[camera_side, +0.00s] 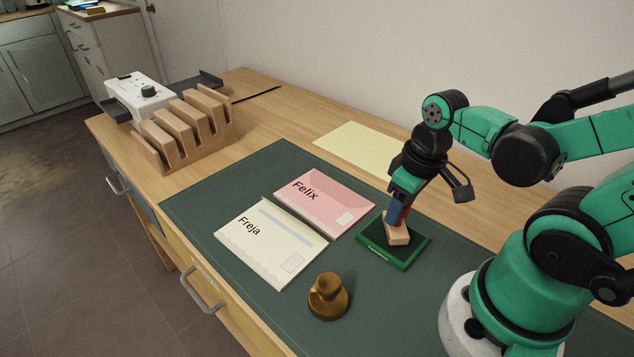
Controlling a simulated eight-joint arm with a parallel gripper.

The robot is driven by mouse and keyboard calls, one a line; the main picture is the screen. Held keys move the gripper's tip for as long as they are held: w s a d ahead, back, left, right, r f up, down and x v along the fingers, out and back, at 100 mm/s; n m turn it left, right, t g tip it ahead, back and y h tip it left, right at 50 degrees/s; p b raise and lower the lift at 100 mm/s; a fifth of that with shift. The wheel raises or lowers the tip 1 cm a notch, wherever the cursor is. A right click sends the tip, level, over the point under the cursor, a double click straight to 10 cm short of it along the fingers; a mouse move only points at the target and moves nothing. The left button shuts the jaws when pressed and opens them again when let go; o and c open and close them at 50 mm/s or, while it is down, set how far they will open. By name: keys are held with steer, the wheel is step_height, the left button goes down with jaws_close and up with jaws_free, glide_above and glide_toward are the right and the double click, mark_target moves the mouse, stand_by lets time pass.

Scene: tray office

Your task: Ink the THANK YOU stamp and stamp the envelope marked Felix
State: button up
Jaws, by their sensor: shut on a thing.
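My gripper (399,207) is shut on a stamp (397,236) with a pale wooden base and a part that looks blue and red. The stamp's base is over the dark pad of the green ink pad (408,262) and looks to be on it. Any lettering on the stamp cannot be read. The pink envelope marked Felix (325,208) lies on the dark green mat, to the left of the ink pad. The cream envelope marked Freja (262,258) lies beside it, lower left.
A brass-coloured knobbed object (328,298) stands on the mat (225,185) in front of the envelopes. A wooden slotted rack (190,130) and a white device with a dial (137,93) stand at the back left. A yellow sheet (357,148) lies behind the mat.

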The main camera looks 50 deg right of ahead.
steer(key=shift+f, duration=0.55)
stand_by(1.6)
steer(key=shift+r, duration=0.1)
steer(key=shift+r, duration=3.4)
steer(key=shift+w, duration=0.1)
steer(key=shift+w+r, duration=0.1)
steer(key=shift+w, duration=0.05)
steer(key=w+a+f, duration=0.1)
steer(key=w+a, duration=0.1)
steer(key=w, duration=0.7)
steer(key=w+a+f, duration=0.1)
steer(key=w+a, duration=0.1)
steer(key=w, duration=0.7)
steer(key=shift+s+f, duration=0.15)
steer(key=shift+f, duration=1.1)
steer(key=shift+s+f, duration=0.1)
steer(key=shift+f, duration=1.15)
